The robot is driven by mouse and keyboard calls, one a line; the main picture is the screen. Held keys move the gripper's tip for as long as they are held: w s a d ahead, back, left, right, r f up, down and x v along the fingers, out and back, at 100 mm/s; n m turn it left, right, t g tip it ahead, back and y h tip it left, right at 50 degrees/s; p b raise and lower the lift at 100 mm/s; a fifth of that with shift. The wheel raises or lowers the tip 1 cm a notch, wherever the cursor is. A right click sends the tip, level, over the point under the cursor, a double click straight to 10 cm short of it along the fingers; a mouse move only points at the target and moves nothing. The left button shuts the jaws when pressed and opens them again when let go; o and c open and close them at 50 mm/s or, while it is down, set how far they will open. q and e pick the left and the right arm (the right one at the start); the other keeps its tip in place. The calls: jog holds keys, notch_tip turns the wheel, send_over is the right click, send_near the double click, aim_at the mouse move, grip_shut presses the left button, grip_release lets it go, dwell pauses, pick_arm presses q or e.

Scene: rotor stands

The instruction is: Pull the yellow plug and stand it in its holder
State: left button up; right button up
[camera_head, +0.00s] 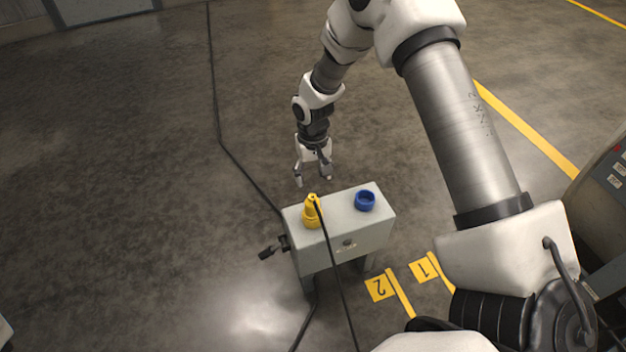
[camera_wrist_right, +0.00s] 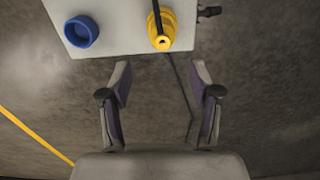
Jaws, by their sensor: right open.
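The yellow plug (camera_head: 311,212) stands upright on top of a grey box (camera_head: 347,240), with a black cable coming from its top. It also shows in the right wrist view (camera_wrist_right: 161,42). A blue round cup (camera_head: 365,201) with an open top sits on the same box to the right of the plug; I cannot tell if it is the holder. My right gripper (camera_head: 313,181) is open and empty just beyond the box's far edge, apart from the plug. Its two fingers (camera_wrist_right: 160,78) show spread in the wrist view, with bare floor between them. My left gripper is out of view.
A black handle (camera_head: 268,252) sticks out of the box's left side. Dark cables run along the floor and down past the box's front. Yellow floor labels (camera_head: 380,288) and lines lie to the right. A console (camera_head: 605,185) stands at the right edge.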

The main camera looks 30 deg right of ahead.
aim_at(312, 196)
jog(key=shift+w+a+r, duration=0.15)
jog(key=shift+a, duration=0.1)
notch_tip(312, 196, down, 6)
jog(key=b, duration=0.6)
jog(key=shift+f, duration=1.9)
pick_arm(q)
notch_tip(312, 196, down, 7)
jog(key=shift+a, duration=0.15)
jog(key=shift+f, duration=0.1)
